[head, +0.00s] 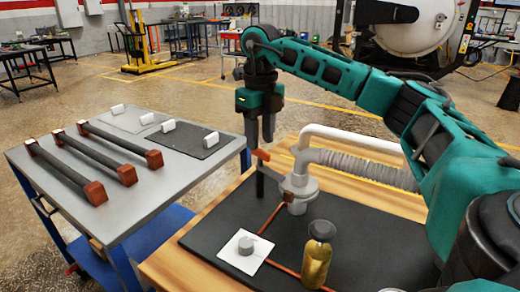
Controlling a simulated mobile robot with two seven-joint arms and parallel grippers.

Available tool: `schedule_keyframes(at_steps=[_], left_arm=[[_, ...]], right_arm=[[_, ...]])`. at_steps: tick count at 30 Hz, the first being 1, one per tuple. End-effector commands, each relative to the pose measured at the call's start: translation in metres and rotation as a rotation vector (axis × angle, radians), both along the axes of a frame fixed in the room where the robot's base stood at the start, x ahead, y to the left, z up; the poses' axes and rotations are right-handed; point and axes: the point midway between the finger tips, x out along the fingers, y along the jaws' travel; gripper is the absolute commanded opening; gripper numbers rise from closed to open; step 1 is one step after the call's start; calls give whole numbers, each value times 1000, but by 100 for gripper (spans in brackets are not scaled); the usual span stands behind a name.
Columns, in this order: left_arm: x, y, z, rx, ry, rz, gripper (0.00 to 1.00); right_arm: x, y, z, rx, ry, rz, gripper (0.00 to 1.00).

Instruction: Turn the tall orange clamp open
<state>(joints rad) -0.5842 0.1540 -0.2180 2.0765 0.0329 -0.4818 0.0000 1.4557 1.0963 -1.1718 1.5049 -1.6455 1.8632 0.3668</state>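The tall orange clamp seems to be the small orange piece (262,155) at the top of a dark upright post on the black mat. It sits beside a white pipe fitting (299,185). My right gripper (260,143) points straight down just above the orange piece. Its two dark fingers are apart with a gap between them, and nothing shows held. I cannot tell whether a fingertip touches the orange piece. My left gripper is out of view.
The black mat (370,240) on the wooden table also bears a gold bottle (317,262), a grey knob on a white plate (256,262) and thin orange bars. A ribbed hose (365,168) runs right. A grey cart (195,178) with long dark bars stands left.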

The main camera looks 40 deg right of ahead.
Motion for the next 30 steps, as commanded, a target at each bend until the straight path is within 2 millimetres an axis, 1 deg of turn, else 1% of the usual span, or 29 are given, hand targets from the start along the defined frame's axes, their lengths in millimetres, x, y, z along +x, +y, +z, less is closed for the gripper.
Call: schedule_keyframes(at_steps=[1,6,16,17,28,29,30], left_arm=[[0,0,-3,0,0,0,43],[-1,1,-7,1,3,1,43],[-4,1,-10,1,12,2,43],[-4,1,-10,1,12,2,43],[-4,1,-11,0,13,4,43],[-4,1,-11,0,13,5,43],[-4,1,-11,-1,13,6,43]], right_arm=[[0,-1,-9,-1,1,-1,39],[0,0,-23,0,0,0,39],[0,0,-27,0,0,0,39],[0,0,-26,0,0,0,37],[0,0,-26,0,-1,0,2],[0,0,-26,0,-1,0,0],[0,0,-26,0,-1,0,0]])
